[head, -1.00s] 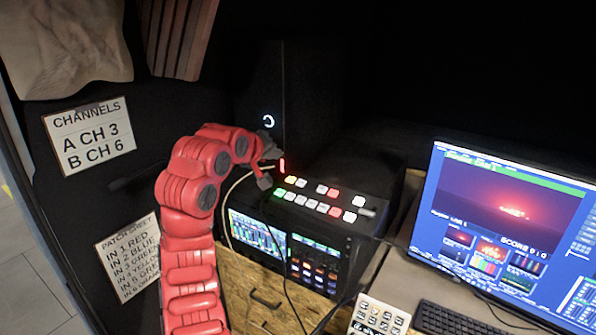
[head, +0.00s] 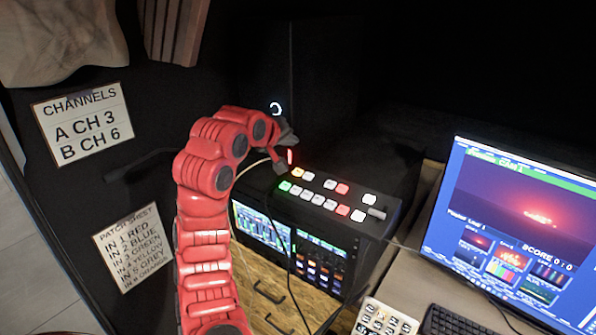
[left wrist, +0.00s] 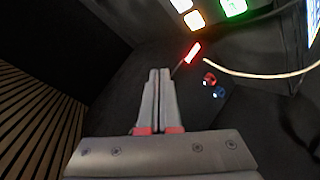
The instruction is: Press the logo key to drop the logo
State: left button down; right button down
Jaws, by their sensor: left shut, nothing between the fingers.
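The switcher panel (head: 352,198) is a black box with two rows of lit keys: green and orange at the left end, white along the rows, and some red. I cannot read any label, so I cannot tell which key is the logo key. My left gripper (head: 285,162) is near the panel's back left corner, beside the orange key (head: 297,172). In the left wrist view its fingers (left wrist: 159,75) are together and empty, apart from the orange key (left wrist: 194,20) and green key (left wrist: 233,7). My right gripper is not in view.
A small red light (left wrist: 193,52) and a pale cable (left wrist: 250,74) lie close to the left fingers. A monitor (head: 515,225) reading "SCORE 0 : 0", a keypad (head: 385,318) and a keyboard (head: 455,322) are at the right. A dark tower (head: 320,80) stands behind the panel.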

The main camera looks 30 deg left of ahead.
pick_arm(q)
jog(key=p, duration=0.1)
send_over(298, 173)
jog(key=s, duration=0.2)
jog(key=f, duration=0.4)
jog(key=shift+s+a+f, duration=0.1)
jog(key=shift+s+f, duration=0.1)
jog(key=shift+f, duration=0.1)
jog(key=shift+w+f+b, duration=0.2)
jog(key=shift+f+b, duration=0.4)
jog(key=shift+f, duration=0.1)
jog(key=shift+w+f+b, duration=0.25)
jog(key=shift+f+b, duration=0.05)
jog(key=shift+f, duration=0.35)
jog(key=shift+f+b, duration=0.4)
jog(key=shift+b, duration=0.2)
jog(key=shift+w+f+b, duration=0.1)
jog(key=shift+f+b, duration=0.3)
jog(key=shift+b, duration=0.05)
dwell(0.5)
jog(key=shift+r, duration=0.15)
jog(key=shift+r+b, duration=0.4)
jog(key=shift+r, duration=0.3)
jog(key=shift+r, duration=0.1)
